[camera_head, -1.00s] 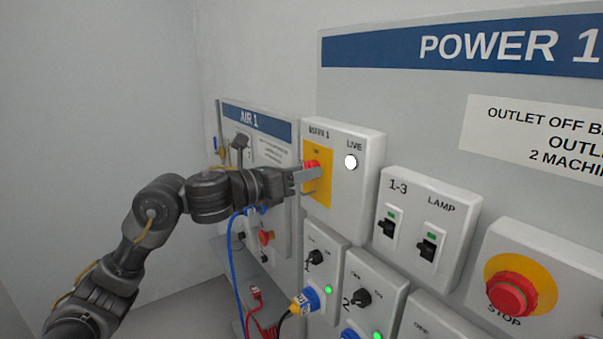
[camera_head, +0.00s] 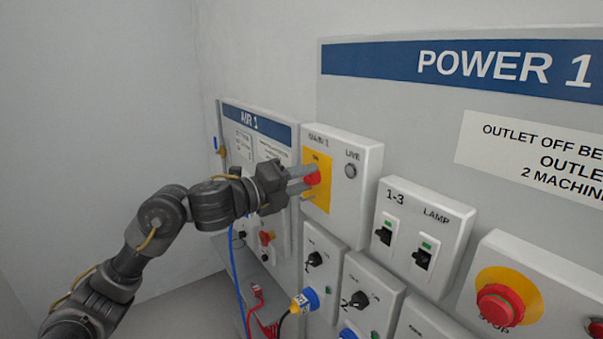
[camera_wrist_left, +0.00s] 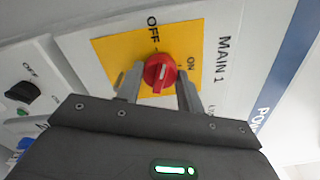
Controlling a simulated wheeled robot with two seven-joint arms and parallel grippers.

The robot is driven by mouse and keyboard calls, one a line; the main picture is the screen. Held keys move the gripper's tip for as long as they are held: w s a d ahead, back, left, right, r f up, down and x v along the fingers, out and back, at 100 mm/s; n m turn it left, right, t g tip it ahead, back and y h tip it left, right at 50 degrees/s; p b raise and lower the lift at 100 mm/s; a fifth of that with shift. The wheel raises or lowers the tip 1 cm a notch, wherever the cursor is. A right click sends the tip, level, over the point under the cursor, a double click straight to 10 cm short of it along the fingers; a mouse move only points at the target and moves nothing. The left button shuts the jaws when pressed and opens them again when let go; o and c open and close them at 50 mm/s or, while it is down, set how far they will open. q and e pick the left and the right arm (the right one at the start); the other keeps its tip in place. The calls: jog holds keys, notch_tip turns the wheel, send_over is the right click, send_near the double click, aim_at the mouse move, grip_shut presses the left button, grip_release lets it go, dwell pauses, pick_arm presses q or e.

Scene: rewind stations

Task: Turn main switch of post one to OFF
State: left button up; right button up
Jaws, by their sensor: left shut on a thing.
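The main switch is a red rotary knob (camera_head: 312,177) on a yellow plate (camera_head: 322,202), on the grey MAIN 1 box (camera_head: 367,175). In the left wrist view the knob (camera_wrist_left: 160,73) sits between the two fingers of my left gripper (camera_wrist_left: 160,85), which is shut on it. The knob's white mark points up toward the OFF label (camera_wrist_left: 153,22); the ON label (camera_wrist_left: 192,66) is to its right. The LIVE lamp (camera_head: 350,171) on the box is grey and unlit. My left gripper (camera_head: 308,182) reaches the knob from the left. My right gripper is not in view.
Right of the box are the 1-3 and LAMP switches (camera_head: 423,257) and a red STOP button (camera_head: 508,303). Below are outlet switches (camera_head: 315,259) and a blue plug (camera_head: 309,298). The AIR 1 panel (camera_head: 258,119) and hanging cables are at the left, partly behind my arm.

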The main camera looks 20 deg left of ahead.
pick_arm(q)
jog(key=shift+r+n+p, duration=0.1)
jog(key=shift+n+p, duration=1.15)
jog(key=shift+n, duration=0.95)
jog(key=o, duration=1)
jog(key=shift+f, duration=0.2)
jog(key=shift+f, duration=0.1)
